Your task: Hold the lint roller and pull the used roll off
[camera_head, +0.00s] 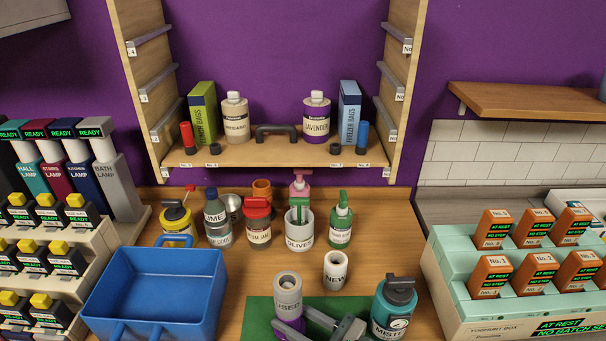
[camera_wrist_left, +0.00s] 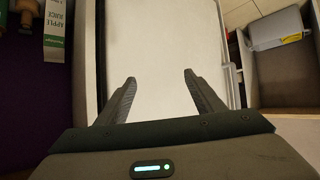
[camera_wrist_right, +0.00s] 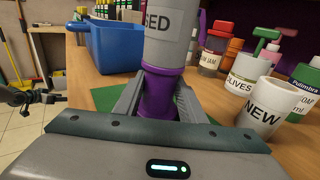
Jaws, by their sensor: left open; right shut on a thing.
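The lint roller stands upright on a green mat (camera_head: 258,318), with a purple handle (camera_wrist_right: 160,98) below and a grey roll marked USED (camera_head: 288,290) on top. The used roll also shows in the right wrist view (camera_wrist_right: 170,32), cut off by the top edge. My right gripper (camera_head: 318,326) is shut on the purple handle, below the roll. A white roll marked NEW (camera_head: 335,272) stands apart on the wooden counter behind it. My left gripper (camera_wrist_left: 156,95) is open and empty above a pale flat surface, away from the roller; it does not show in the head view.
A blue bin (camera_head: 155,290) stands left of the mat. A dark teal MISTER bottle (camera_head: 393,308) stands close on the right. Several jars and bottles, including OLIVES (camera_head: 299,232), line the counter behind. A teal box of orange blocks (camera_head: 480,300) is at right.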

